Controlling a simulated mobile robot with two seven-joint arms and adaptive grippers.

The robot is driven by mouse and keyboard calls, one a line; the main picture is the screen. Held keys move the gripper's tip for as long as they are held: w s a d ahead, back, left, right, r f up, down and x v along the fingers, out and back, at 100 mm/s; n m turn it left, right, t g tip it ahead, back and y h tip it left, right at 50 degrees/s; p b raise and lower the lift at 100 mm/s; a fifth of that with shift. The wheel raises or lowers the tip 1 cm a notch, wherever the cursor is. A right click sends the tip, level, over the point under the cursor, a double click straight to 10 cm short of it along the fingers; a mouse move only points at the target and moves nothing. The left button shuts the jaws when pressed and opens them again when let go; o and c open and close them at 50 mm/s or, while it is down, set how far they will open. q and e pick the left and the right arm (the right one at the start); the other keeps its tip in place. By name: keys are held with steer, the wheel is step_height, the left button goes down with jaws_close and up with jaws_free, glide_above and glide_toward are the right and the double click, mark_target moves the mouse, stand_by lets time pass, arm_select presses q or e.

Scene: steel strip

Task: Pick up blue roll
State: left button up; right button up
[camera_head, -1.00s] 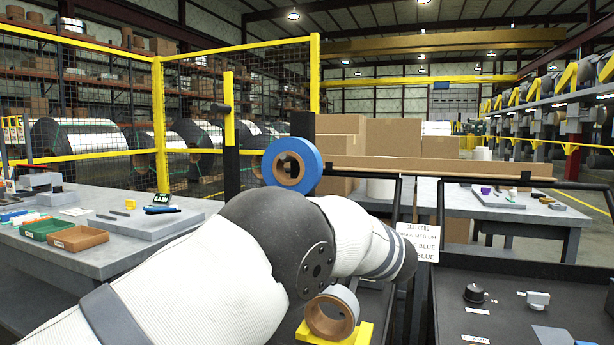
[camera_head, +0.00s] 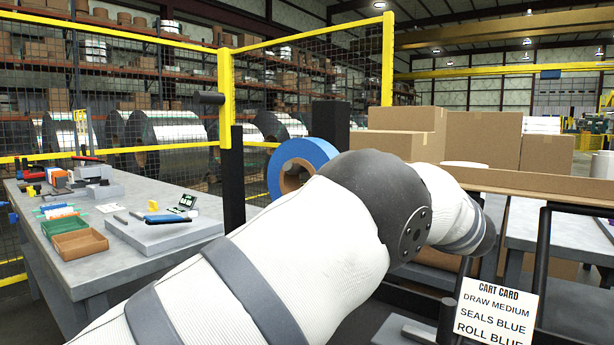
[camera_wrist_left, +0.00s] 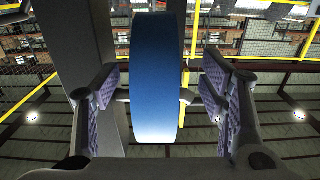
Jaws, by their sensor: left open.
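The blue roll (camera_head: 309,153), a wide blue ring with a brown core, stands upright near the dark post behind my left arm. Its lower right part is hidden by the arm. In the left wrist view the blue roll (camera_wrist_left: 157,75) is seen edge-on between the fingers of my left gripper (camera_wrist_left: 160,88). The gripper is open, with a gap visible on both sides of the roll. In the head view the left gripper is hidden. My right gripper is in neither view.
A grey table (camera_head: 85,268) at left holds a green bin (camera_head: 63,226), a brown bin (camera_head: 86,243) and small tools. A yellow-framed mesh fence (camera_head: 226,100) stands behind. A cart with a card (camera_head: 496,312) reading "ROLL BLUE" is at lower right. Cardboard boxes (camera_head: 483,138) stand behind it.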

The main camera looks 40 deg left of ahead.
arm_select(q)
steer(key=a, duration=0.6)
steer(key=shift+s+f, duration=0.15)
steer(key=shift+f, duration=0.1)
jaws_close()
steer(key=shift+r, duration=0.1)
